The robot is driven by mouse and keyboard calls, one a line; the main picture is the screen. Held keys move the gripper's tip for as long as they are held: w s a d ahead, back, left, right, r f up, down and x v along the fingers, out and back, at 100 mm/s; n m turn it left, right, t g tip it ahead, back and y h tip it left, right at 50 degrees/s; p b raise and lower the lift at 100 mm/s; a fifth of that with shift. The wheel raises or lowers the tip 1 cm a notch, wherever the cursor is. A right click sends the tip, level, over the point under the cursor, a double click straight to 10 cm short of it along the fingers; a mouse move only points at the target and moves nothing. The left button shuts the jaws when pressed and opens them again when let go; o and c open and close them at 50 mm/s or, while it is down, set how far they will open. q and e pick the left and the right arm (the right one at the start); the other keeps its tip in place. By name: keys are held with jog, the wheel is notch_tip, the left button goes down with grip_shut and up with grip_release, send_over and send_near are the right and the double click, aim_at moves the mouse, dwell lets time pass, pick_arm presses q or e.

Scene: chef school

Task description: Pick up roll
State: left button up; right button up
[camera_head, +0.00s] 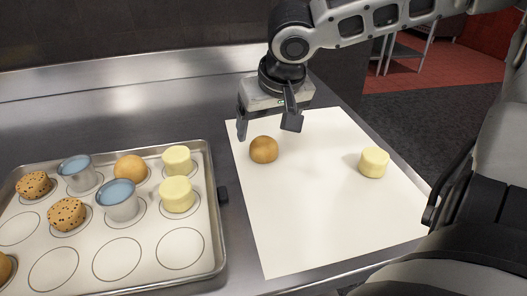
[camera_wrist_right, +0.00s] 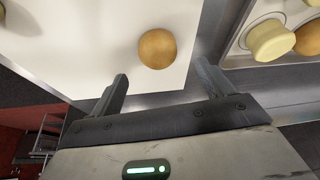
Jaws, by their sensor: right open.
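A round golden-brown roll (camera_head: 264,150) lies on the white sheet (camera_head: 300,225), near its back left. My right gripper (camera_head: 268,130) is just above and behind this roll, pointing down, open and empty. In the right wrist view the roll (camera_wrist_right: 157,48) lies beyond the open fingers (camera_wrist_right: 163,88), apart from them. Another brown roll (camera_head: 131,168) sits on the tray (camera_head: 215,245) at the left. My left gripper is in neither view.
A pale yellow cylinder (camera_head: 374,162) stands on the sheet's right side. The tray holds two more yellow cylinders (camera_head: 178,195), two blue-topped cups (camera_head: 118,199) and speckled cookies (camera_head: 67,215). Several printed circles on it are empty. The sheet's front half is clear.

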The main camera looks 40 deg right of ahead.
aim_at(265, 142)
jog(key=x, duration=0.4)
jog(key=b+x, duration=0.1)
jog(key=x, duration=0.1)
jog(key=shift+s+f, duration=0.15)
jog(key=shift+s, duration=0.2)
jog(key=shift+a, duration=0.1)
jog(key=c, duration=1.1)
